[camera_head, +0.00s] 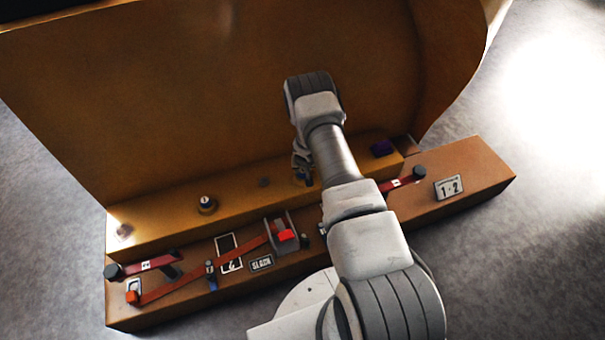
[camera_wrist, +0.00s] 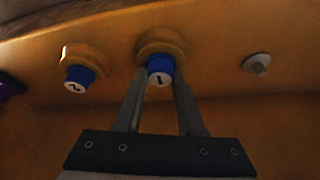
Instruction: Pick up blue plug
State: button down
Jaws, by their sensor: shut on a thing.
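A blue plug (camera_wrist: 160,66) with a white face and a dark mark sits at a round orange collar in the wrist view. My gripper (camera_wrist: 160,84) has its two fingers on either side of this plug and is shut on it. The plug still appears to be at its collar; I cannot tell how deep it sits. A second blue plug (camera_wrist: 78,76) with a marked white face is at another collar to the left. In the head view my gripper (camera_head: 303,172) is low against the orange ledge, and my arm hides much of the area around it.
A grey pin (camera_wrist: 257,65) stands right of the held plug.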

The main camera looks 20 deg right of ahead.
aim_at(303, 172)
dwell(0.3)
jog(key=shift+r+p, duration=0.3)
jog(key=shift+r, duration=0.25)
notch_tip(303, 172, up, 4)
jog(key=shift+s+d+f+p, duration=0.1)
jog(key=shift+s+f+p, duration=0.05)
jog(key=shift+p, duration=0.85)
jog(key=s+d+r+p, duration=0.4)
jog(key=s+r, duration=0.2)
jog(key=s, duration=0.4)
jog(key=shift+s+d, duration=0.2)
jog(key=shift+r, duration=0.1)
